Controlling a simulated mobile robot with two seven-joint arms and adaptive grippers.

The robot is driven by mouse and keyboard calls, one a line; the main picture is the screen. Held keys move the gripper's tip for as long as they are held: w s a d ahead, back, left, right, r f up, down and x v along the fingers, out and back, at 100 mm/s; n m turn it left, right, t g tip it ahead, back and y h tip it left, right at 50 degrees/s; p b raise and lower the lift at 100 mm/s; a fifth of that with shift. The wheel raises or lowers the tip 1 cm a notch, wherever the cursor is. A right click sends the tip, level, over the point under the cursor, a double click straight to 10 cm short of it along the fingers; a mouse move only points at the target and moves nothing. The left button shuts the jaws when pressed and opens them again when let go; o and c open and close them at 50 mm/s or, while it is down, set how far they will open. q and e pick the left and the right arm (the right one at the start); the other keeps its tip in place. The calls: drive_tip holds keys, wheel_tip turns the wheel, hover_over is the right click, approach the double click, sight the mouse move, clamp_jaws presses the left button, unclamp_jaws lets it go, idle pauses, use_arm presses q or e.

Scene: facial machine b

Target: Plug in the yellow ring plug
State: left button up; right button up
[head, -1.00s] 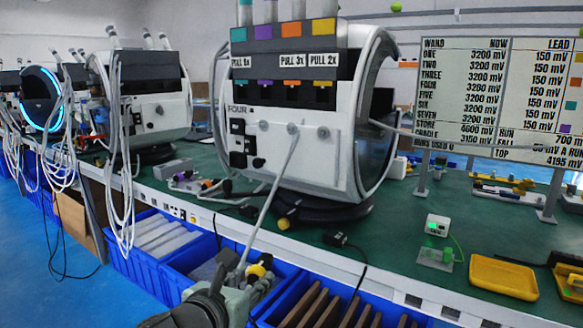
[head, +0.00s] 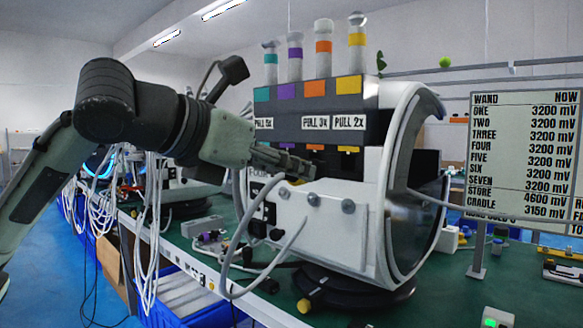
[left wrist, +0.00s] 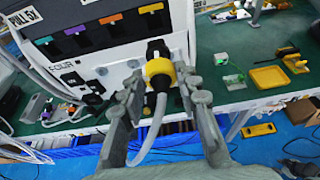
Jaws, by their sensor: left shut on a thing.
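The yellow ring plug (left wrist: 159,69) has a black body, a yellow ring and a grey cable. In the left wrist view it sits between the fingers of my left gripper (left wrist: 161,80), which is shut on it. Its black tip overlaps the edge of the white machine (left wrist: 85,75); I cannot tell whether it touches. In the head view my left gripper (head: 303,168) is raised before the front of the machine (head: 335,235), just below the coloured tabs. The plug cannot be made out there. My right gripper is not in view.
Grey round knobs (head: 348,206) stick out of the machine front. A loose grey cable (head: 232,292) hangs below. A sign board (head: 522,150) stands at the right. A yellow-ended part (head: 305,303) lies by the machine's base. A yellow tray (left wrist: 269,77) lies on the green bench.

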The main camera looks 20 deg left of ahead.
use_arm(q)
drive_tip(key=shift+r, duration=0.1)
approach(329, 161)
drive_tip(key=shift+w+d+f, duration=0.15)
drive_tip(key=shift+d+f, duration=0.25)
drive_tip(key=shift+d, duration=0.4)
drive_tip(key=shift+w+d+f, duration=0.15)
drive_tip(key=shift+d+f, duration=0.3)
drive_tip(key=shift+d, duration=0.35)
drive_tip(key=shift+w+d+f, duration=0.1)
drive_tip(key=shift+d+f, duration=0.3)
drive_tip(key=shift+d, duration=0.4)
drive_tip(key=shift+w+d, duration=0.1)
drive_tip(key=shift+w, duration=0.1)
drive_tip(key=shift+r, duration=0.1)
drive_tip(key=o, duration=0.8)
drive_tip(key=shift+c, duration=0.2)
drive_tip(key=o, duration=0.5)
drive_tip(key=shift+w, duration=0.2)
